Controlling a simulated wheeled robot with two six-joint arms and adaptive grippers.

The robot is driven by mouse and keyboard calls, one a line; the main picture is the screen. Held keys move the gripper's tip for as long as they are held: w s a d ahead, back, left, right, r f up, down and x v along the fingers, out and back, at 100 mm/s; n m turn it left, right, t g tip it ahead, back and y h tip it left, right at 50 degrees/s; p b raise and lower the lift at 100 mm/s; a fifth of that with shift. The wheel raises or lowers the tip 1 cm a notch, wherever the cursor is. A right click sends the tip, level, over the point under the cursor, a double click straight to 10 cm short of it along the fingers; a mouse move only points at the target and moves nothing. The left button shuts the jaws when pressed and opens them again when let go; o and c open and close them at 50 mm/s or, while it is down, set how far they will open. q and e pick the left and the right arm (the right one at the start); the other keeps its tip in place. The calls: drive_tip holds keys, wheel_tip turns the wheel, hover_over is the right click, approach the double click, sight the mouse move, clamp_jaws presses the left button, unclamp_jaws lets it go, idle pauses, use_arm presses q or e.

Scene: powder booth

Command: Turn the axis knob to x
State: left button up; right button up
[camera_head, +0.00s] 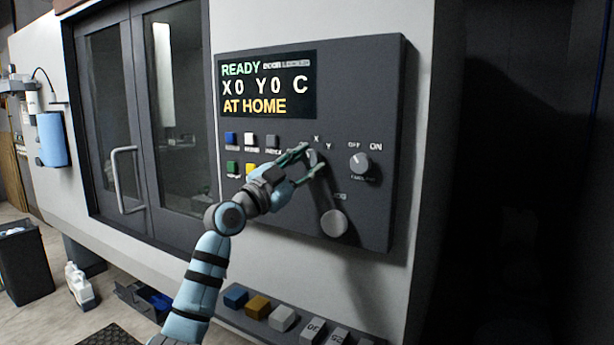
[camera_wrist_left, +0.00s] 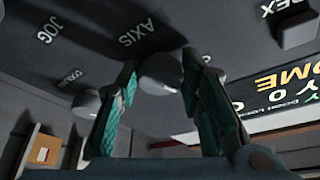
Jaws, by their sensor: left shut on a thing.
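The axis knob (camera_head: 312,157) is a round grey knob on the dark control panel (camera_head: 300,215), below the small letters X and Y. My left gripper (camera_head: 311,160) is at this knob, its two teal fingers on either side and shut on it. In the left wrist view the knob (camera_wrist_left: 161,72) sits between the fingertips of my left gripper (camera_wrist_left: 160,78), beside the printed word AXIS. The fingers partly cover the knob, and I cannot tell which letter its mark points to. My right gripper is not in view.
An OFF/ON knob (camera_head: 359,163) is to the right of the axis knob. A larger round dial (camera_head: 334,223) is below it. Several coloured buttons (camera_head: 250,139) are to the left, under the lit display (camera_head: 267,84). A row of blocks (camera_head: 282,318) stands on a ledge below.

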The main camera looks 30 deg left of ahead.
use_arm(q)
drive_tip(key=shift+a+r+m+g+h, duration=0.1)
drive_tip(key=shift+m+g+h, duration=0.4)
drive_tip(key=shift+m, duration=0.85)
drive_tip(key=shift+a+m+g+h, duration=0.1)
drive_tip(key=shift+m+g+h, duration=0.35)
drive_tip(key=shift+m, duration=0.9)
drive_tip(key=o, duration=1.2)
drive_tip(key=shift+d, duration=0.1)
drive_tip(key=shift+c, duration=0.2)
drive_tip(key=v, duration=1.1)
drive_tip(key=shift+s, duration=0.4)
